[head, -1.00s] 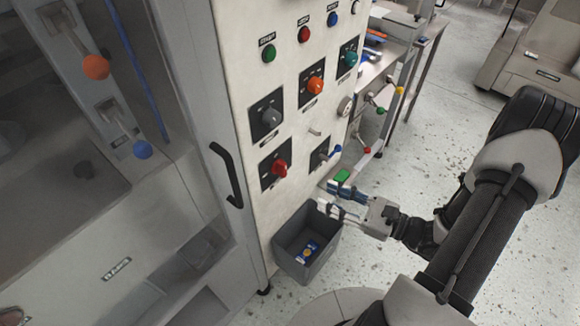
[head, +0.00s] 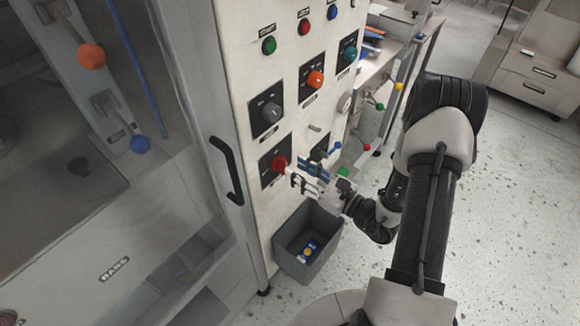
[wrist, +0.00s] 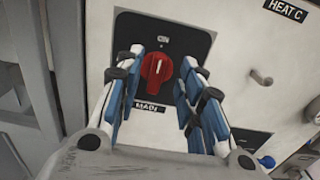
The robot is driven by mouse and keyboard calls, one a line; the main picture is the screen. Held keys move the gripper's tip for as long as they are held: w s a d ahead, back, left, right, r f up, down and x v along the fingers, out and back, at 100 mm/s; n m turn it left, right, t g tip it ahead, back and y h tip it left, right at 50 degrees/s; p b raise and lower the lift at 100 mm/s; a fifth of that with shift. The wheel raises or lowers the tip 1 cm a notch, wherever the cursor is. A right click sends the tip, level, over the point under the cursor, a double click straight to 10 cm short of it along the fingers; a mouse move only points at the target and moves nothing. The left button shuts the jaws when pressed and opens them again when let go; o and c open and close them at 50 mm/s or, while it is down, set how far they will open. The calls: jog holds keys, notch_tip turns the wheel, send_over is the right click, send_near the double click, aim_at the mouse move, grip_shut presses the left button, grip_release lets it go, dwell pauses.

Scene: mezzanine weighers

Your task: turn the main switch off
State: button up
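The main switch (wrist: 156,68) is a red rotary knob on a black plate, labelled MAIN below and ON above. Its white pointer line stands nearly upright, towards ON. In the head view the red knob (head: 279,162) is low on the pale panel. My gripper (wrist: 161,75) is open and empty, pointed at the panel, with one finger on each side of the knob in the wrist view. In the head view my gripper (head: 305,174) is just right of the knob. I cannot tell whether the fingertips touch the knob or plate.
A grey knob (head: 271,113), an orange knob (head: 315,79) and a teal knob (head: 349,54) sit above on the panel. A small peg (wrist: 261,79) sticks out to the right, under a HEAT C label. A grey bin (head: 293,257) hangs below. A door handle (head: 228,170) is to the left.

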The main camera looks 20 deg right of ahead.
aim_at(286, 163)
jog(key=shift+x, duration=1.8)
jog(key=shift+c, duration=0.4)
grip_shut()
